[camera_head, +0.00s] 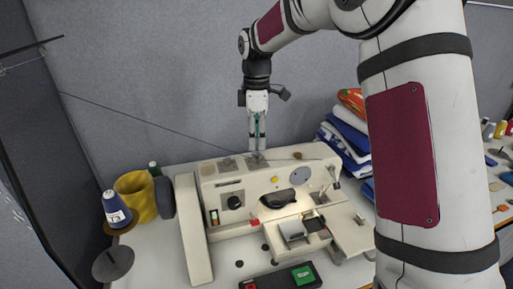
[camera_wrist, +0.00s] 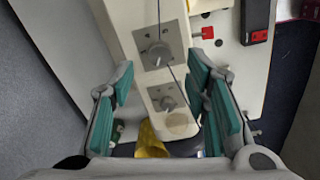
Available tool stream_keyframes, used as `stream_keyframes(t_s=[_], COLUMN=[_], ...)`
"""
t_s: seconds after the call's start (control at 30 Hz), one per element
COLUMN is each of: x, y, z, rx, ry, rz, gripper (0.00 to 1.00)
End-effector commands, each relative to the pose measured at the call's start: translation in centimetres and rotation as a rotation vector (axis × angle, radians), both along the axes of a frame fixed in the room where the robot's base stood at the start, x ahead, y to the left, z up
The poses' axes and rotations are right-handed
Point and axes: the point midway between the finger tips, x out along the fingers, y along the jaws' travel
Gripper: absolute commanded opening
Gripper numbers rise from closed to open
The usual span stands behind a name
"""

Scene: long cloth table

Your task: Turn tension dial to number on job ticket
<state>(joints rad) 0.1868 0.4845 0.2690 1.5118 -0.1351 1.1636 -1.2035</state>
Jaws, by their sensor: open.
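A cream sewing machine (camera_head: 215,235) stands on the table. My gripper (camera_head: 257,150) points straight down over the back of its top. In the wrist view my gripper (camera_wrist: 160,82) is open and empty, its teal-padded fingers apart. Two grey dials show on square plates on the machine's top: one dial (camera_wrist: 158,54) ahead of the fingertips, another dial (camera_wrist: 167,102) between the fingers. I cannot tell whether the fingers touch either. A thread runs by them. Numbers on the dials are too small to read. I cannot make out a job ticket.
Blue (camera_head: 115,207) and yellow (camera_head: 137,195) thread spools stand left of the machine. Folded cloths (camera_head: 343,140) are stacked behind it at right. A black box with a green button (camera_head: 302,274) lies in front. A grey wall rises close behind.

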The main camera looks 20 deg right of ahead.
Motion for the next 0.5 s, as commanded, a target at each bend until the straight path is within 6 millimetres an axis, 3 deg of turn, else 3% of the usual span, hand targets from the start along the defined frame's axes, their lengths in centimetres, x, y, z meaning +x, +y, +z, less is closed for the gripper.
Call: stream_keyframes(t_s=[0.2, 0.5], x=[0.0, 0.0], y=[0.0, 0.1], z=[4.4, 7.0], rx=[0.0, 0.0], ry=[-0.002, 0.001], rz=[0.0, 0.0], gripper=[0.43, 0.43])
